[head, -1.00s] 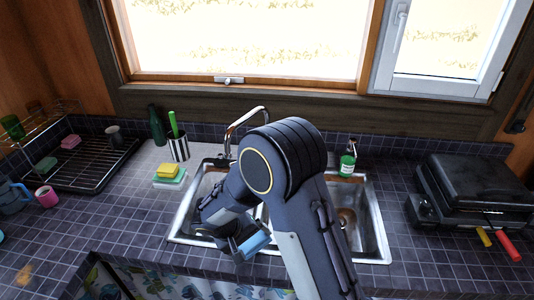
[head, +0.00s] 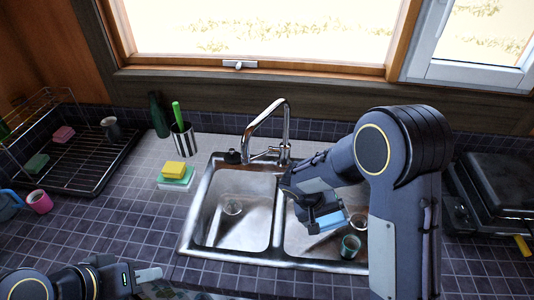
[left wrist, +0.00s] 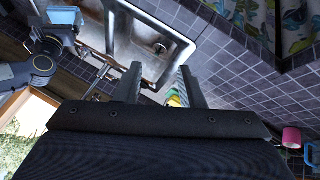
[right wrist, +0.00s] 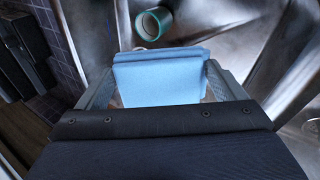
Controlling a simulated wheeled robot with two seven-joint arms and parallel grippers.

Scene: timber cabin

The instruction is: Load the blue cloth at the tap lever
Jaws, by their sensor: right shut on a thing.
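The blue cloth (head: 328,222) is a flat light-blue pad in my right gripper (head: 318,212), above the right sink basin. In the right wrist view the cloth (right wrist: 160,80) sits between both fingers. The chrome tap (head: 268,122) stands behind the sink, with its small lever (head: 262,156) low beside the spout's base. The right gripper and cloth are in front and to the right of the lever, apart from it. My left gripper (head: 148,275) is low at the counter's front left. In the left wrist view its fingers (left wrist: 160,85) are apart with nothing held.
A teal cup (head: 349,247) is in the right basin, close below the cloth. The left basin (head: 236,208) looks empty. Sponges (head: 174,176), a utensil cup (head: 184,139) and a dish rack (head: 75,160) stand left. A dark grill (head: 498,190) stands right.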

